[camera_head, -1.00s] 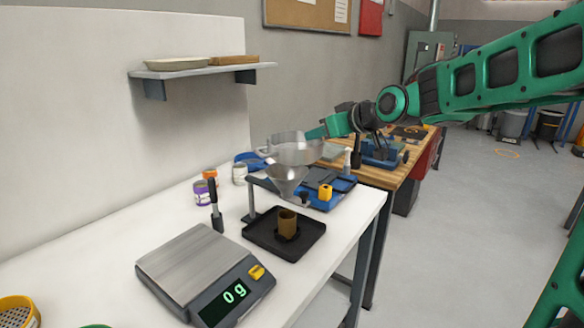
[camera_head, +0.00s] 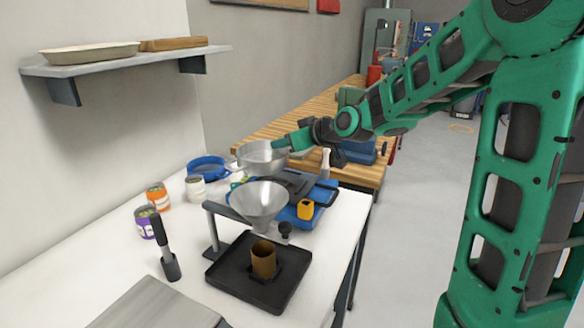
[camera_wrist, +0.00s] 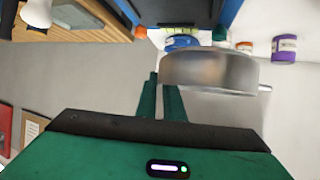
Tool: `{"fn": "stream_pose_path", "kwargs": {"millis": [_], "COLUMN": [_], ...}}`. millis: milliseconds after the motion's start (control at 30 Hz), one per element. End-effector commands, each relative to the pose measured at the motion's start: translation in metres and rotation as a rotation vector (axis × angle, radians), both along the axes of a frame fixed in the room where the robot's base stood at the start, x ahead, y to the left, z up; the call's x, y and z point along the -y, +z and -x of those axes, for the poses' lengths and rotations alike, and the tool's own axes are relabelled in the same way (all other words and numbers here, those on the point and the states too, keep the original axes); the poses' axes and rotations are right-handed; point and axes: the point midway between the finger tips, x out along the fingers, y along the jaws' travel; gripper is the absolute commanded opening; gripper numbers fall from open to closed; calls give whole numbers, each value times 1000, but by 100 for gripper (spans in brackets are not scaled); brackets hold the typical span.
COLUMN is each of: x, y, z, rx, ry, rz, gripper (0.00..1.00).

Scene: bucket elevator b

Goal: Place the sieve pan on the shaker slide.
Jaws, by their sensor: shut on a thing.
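The sieve pan (camera_head: 262,158) is a round silvery metal pan, held in the air above the far part of the white table. It also shows in the wrist view (camera_wrist: 210,72), beyond the green fingers. My gripper (camera_head: 294,141) is shut on its right side; its fingertips also show in the wrist view (camera_wrist: 165,84).
A metal funnel (camera_head: 259,202) on a stand rises over a black tray (camera_head: 226,270) with a brown cup (camera_head: 264,260), in front of the pan. A blue ring-shaped dish (camera_head: 207,168), several small jars and a dark-handled brush (camera_head: 164,246) stand left. A white bottle (camera_head: 325,164) stands behind.

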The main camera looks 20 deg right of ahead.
Motion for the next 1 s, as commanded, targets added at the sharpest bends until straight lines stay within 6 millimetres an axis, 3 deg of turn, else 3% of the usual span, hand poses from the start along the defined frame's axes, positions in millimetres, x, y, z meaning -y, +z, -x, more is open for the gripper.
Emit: {"fn": "stream_pose_path", "kwargs": {"millis": [233,433,633,867,1000], "x": [31,49,53,53,53], "y": [-31,-45,-53,-83,-87], "z": [-24,-35,-37,-36,-36], "rx": [-3,-1,-2,-2,0], "ry": [13,19,20,20,20], "rz": [-2,-1,-1,-2,-1], "gripper": [0,0,0,0,0]}}
